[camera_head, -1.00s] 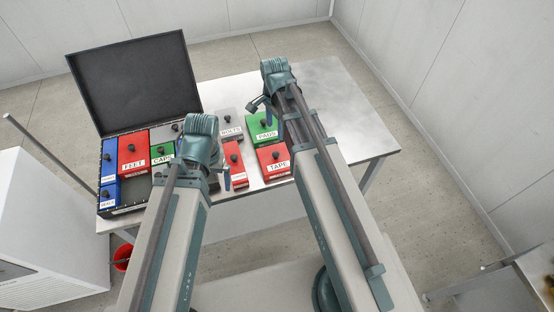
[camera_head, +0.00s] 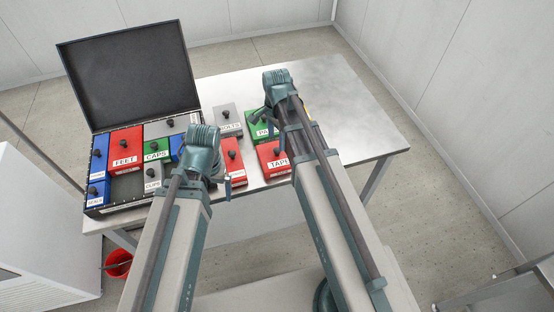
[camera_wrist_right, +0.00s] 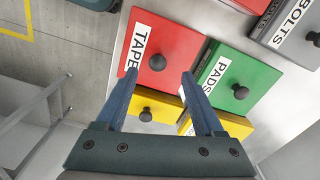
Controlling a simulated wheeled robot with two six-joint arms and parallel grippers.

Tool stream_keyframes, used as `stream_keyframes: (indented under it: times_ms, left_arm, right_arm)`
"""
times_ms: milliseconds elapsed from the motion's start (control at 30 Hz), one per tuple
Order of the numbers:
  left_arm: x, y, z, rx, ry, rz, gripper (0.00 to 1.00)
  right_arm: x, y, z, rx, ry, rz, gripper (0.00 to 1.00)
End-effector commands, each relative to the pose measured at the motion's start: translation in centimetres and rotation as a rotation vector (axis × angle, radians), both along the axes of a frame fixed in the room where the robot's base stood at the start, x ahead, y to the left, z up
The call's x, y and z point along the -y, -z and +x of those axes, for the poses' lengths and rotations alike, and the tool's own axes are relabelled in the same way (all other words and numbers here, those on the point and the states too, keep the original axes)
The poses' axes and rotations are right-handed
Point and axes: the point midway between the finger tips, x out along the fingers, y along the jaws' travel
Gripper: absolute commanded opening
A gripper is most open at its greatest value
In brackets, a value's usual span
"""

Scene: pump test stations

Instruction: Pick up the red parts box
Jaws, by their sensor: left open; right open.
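Several red boxes are in view. The red TAPE box (camera_head: 272,160) lies on the table, partly behind my right arm; in the right wrist view its red top and black knob (camera_wrist_right: 157,62) show. Another red box (camera_head: 233,157) stands to its left, partly behind my left gripper. The red FEET box (camera_head: 126,146) sits in the open black case. My right gripper (camera_wrist_right: 160,74) is open, its fingertips on either side of the TAPE knob in that view; contact cannot be told. My left gripper (camera_head: 217,172) is open beside the case's right end, its fingers mostly hidden.
A green PADS box (camera_head: 260,130) and grey BOLTS box (camera_head: 228,118) stand close by. Yellow boxes (camera_wrist_right: 150,104) show beside TAPE and PADS in the right wrist view. The black case (camera_head: 130,80) has its lid up. The table's right side (camera_head: 350,110) is clear.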

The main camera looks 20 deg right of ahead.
Motion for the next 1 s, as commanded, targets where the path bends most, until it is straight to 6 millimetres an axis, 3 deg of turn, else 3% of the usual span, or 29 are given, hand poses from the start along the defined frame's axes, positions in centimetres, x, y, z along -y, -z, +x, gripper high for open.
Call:
stream_keyframes:
  times_ms: [367,700,1000]
  left_arm:
    - [0.0,4.6,0.0,0.000,0.000,0.000,1.00]
    - [0.0,4.7,0.0,0.000,0.000,0.000,1.00]
    - [0.0,4.7,0.0,0.000,0.000,0.000,1.00]
  right_arm:
    - [0.1,4.7,-0.4,0.000,0.000,0.000,0.70]
    - [0.1,4.8,-0.4,0.000,0.000,0.000,0.68]
    - [0.1,4.8,-0.4,0.000,0.000,0.000,0.14]
